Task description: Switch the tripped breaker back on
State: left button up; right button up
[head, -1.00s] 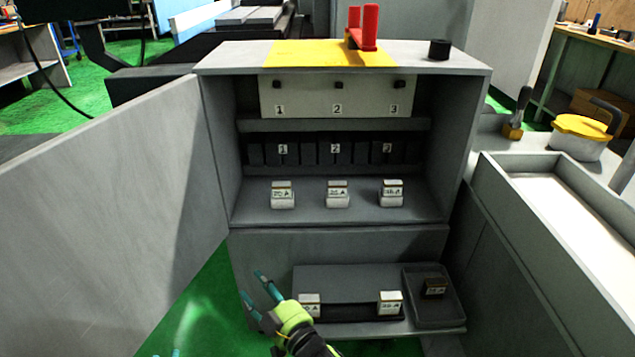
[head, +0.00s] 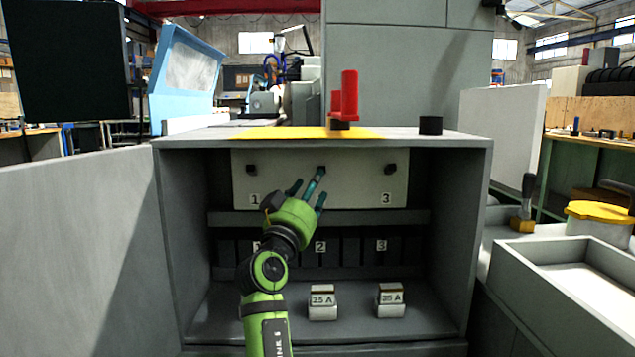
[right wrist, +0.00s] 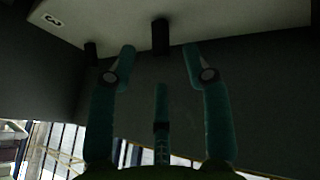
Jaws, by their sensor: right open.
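A white panel (head: 352,190) inside the open grey cabinet carries three small black breaker toggles. Toggle 1 (head: 251,169) is at the left and toggle 3 (head: 390,169) at the right. Toggle 2 (head: 321,170) is in the middle, partly behind my fingertips; its number is hidden. I cannot tell from their look which one is tripped. My right gripper (head: 307,188) is open and empty in front of the panel, just below toggle 2. In the right wrist view, toggle 2 (right wrist: 160,36) lies between the spread fingers, beyond their tips. My left gripper is not in view.
Below the panel is a row of dark numbered sockets (head: 350,250). Fuse blocks marked 25 A (head: 322,303) and 35 A (head: 391,300) stand on the cabinet floor. The open cabinet door (head: 80,250) bounds the left. A red handle (head: 349,95) stands on top.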

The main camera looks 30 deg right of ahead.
jog(key=x, duration=0.4)
jog(key=shift+w+d+r, duration=0.15)
jog(key=shift+w+d, duration=0.1)
jog(key=shift+d, duration=0.05)
jog(key=shift+c, duration=0.4)
grip_shut()
